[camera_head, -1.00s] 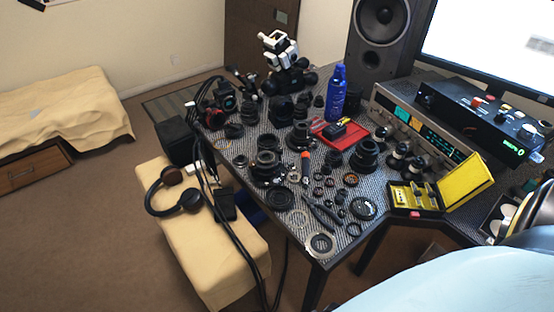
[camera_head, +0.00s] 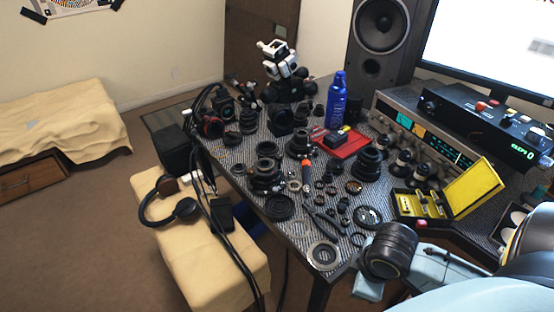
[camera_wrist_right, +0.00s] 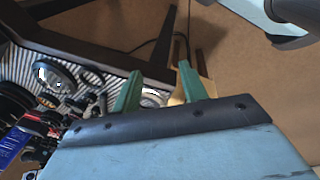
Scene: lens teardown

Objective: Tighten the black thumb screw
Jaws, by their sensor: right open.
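I cannot pick out the black thumb screw for certain. Many small black parts lie among the lens pieces on the desk, and a black stand with a white clamp-like top (camera_head: 279,57) stands at the desk's far left corner. In the right wrist view my right gripper (camera_wrist_right: 160,80) has its two green fingers spread, with nothing held between them. Beyond the fingers are the dark desk edge and the brown floor. In the head view my right arm's dark joint (camera_head: 390,250) is at the desk's near right edge. My left gripper is out of view.
Lens barrels, rings and tools crowd the patterned desk (camera_head: 290,228). A blue can (camera_head: 336,100), a red tray (camera_head: 352,146) and an open yellow case (camera_head: 470,190) stand on it. Headphones (camera_head: 184,208) and cables lie on the cream bench (camera_head: 205,262).

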